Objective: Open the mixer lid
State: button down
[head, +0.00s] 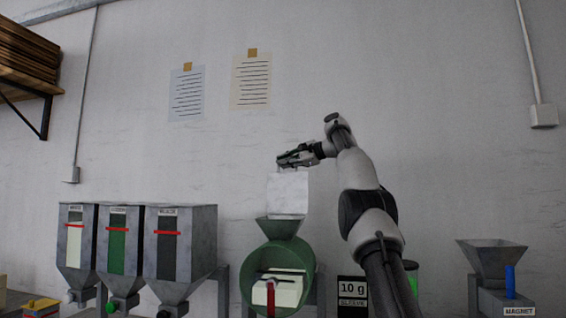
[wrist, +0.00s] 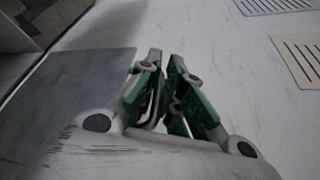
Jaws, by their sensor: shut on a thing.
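The mixer (head: 300,255) is a green drum with a grey funnel (head: 280,228) on top. Its lid (head: 288,194) is a pale grey flat plate that stands upright above the funnel, raised open. My gripper (head: 283,162) is at the lid's top edge, reaching in from the right. In the wrist view my gripper (wrist: 165,65) has its green-padded fingers close together around a thin metal bar, which looks like the lid's handle (wrist: 154,108). A grey plate, likely the lid (wrist: 75,95), shows left of the fingers. The handle is too small to make out in the head view.
Several grey hoppers (head: 180,245) stand left of the mixer. A dark box marked 10 g (head: 352,290) stands to its right, partly behind my arm. A magnet funnel (head: 492,262) is at the far right.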

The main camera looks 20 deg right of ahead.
jog(key=shift+w+a+f, duration=0.1)
jog(key=shift+w+f, duration=0.1)
jog(key=shift+f, duration=0.2)
jog(key=c, duration=1.6)
grip_release()
jog(key=shift+o, duration=0.2)
jog(key=shift+w+f, duration=0.1)
jog(key=shift+r, duration=0.2)
jog(key=shift+s+d+r, duration=0.15)
jog(key=shift+s+d, duration=0.1)
jog(key=shift+s, duration=0.1)
jog(key=v, duration=1.1)
